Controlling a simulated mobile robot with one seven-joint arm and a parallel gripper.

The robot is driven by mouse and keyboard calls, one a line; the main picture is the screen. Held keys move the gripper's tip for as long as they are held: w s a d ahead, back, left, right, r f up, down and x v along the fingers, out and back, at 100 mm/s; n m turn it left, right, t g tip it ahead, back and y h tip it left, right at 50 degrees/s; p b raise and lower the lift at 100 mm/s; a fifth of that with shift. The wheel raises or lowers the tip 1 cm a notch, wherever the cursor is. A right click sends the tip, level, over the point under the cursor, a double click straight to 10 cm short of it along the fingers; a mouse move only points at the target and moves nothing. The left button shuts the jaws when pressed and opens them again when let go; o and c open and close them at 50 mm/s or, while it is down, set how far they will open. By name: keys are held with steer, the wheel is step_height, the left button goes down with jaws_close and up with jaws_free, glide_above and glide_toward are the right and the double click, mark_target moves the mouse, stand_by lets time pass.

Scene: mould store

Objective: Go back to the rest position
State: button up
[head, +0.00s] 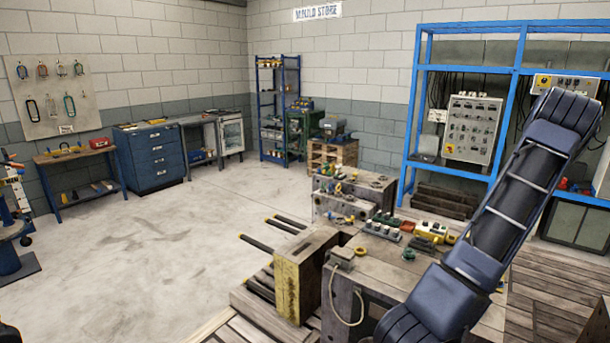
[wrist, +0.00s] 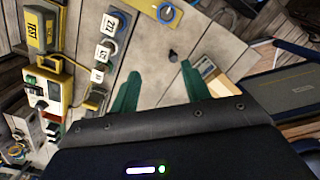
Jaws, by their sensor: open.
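My gripper (wrist: 160,70) shows in the wrist view as two green fingers spread apart, with nothing between them. Beyond the fingertips is a pale grey panelled surface with a small dark knob-like thing (wrist: 173,56) on it, apart from the fingers. In the head view my dark blue arm rises on the right, in front of the workbench and blue rack. The gripper itself does not show there. The wrist view is tilted, so the gripper's height above the surface cannot be told.
In the head view a bench (head: 385,275) with small coloured parts stands beside my arm. A blue rack (head: 408,125) stands behind it. Open floor (head: 150,245) lies to the left. The wrist view shows a yellow TEST box (wrist: 40,28) and a blue ring (wrist: 166,13).

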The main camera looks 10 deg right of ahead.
steer(key=w+a+r+m+h, duration=0.1)
steer(key=a+r+m, duration=0.2)
steer(key=a+r, duration=0.65)
steer(key=w+a+r+m+t, duration=0.15)
steer(key=a+r, duration=0.45)
steer(key=a, duration=0.7)
steer(key=w+a+r+m+h, duration=0.1)
steer(key=a+r+m, duration=0.2)
steer(key=a+r, duration=0.6)
steer(key=s+a+r+m+t+y, duration=0.1)
steer(key=s+a+m, duration=0.3)
steer(key=s+a, duration=0.6)
steer(key=s+a+r+m+t+y, duration=0.1)
steer(key=s+a+m, duration=0.4)
steer(key=s+a, duration=0.5)
steer(key=a+r+t, duration=0.1)
steer(key=a, duration=0.5)
steer(key=shift+s+r, duration=0.3)
steer(key=shift+s, duration=0.1)
steer(key=shift+d+m+t, duration=0.1)
steer(key=shift+m+t, duration=0.15)
